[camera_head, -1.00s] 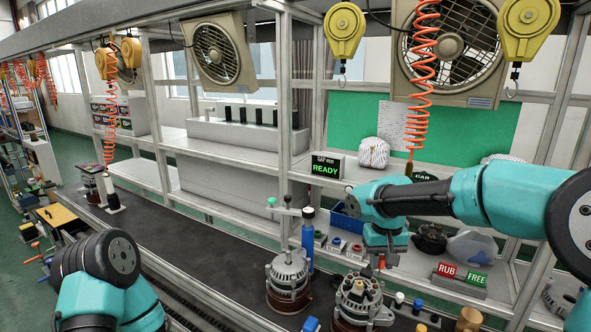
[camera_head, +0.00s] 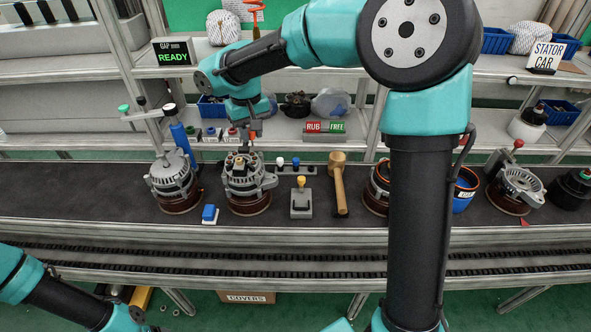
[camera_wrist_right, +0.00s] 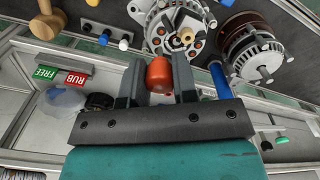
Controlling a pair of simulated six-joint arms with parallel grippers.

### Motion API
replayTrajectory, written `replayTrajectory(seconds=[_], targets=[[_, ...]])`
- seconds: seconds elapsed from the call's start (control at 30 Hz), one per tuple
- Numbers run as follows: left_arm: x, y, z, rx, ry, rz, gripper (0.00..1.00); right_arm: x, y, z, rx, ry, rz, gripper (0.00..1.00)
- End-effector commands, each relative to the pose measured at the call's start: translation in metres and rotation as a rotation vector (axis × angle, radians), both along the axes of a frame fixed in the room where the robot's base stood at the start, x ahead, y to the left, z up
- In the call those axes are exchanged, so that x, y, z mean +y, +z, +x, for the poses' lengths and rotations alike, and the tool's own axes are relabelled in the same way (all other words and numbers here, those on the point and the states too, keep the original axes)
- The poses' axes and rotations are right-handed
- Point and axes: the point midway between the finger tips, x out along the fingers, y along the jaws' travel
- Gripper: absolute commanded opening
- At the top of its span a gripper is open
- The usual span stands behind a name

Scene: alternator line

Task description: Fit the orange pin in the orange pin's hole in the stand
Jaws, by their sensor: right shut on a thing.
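My right gripper (camera_head: 247,134) hangs above the back edge of the middle alternator (camera_head: 247,184). It is shut on the orange pin (camera_wrist_right: 158,75), which sits between the two fingers (camera_wrist_right: 159,84) in the right wrist view. In the head view only a small orange bit of the pin (camera_head: 252,135) shows. The stand (camera_head: 309,170) is a low dark strip to the right of that alternator, with a blue pin (camera_head: 280,162) and a white pin (camera_head: 296,162) standing in it. The orange pin is apart from the stand. Its hole is too small to make out. My left gripper is out of view.
A grey block with a yellow knob (camera_head: 301,200) and a wooden mallet (camera_head: 338,183) lie in front of and beside the stand. A RUB/FREE sign (camera_head: 325,127) is behind.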

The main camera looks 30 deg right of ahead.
Motion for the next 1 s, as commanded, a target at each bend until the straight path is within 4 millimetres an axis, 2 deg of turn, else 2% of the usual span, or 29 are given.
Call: replayTrajectory(seconds=[0.37,0.53,0.67,1.0], targets=[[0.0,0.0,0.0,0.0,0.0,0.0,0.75,-0.002,-0.001,0.001,0.0,0.0,0.0,0.03],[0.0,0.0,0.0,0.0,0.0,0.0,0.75,-0.016,-0.012,0.009,0.002,0.003,0.002,0.03],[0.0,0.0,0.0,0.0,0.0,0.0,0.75,-0.042,-0.031,0.022,0.004,0.011,0.004,0.03],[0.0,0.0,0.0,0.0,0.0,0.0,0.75,-0.143,-0.102,0.053,0.004,0.051,0.006,0.03]])
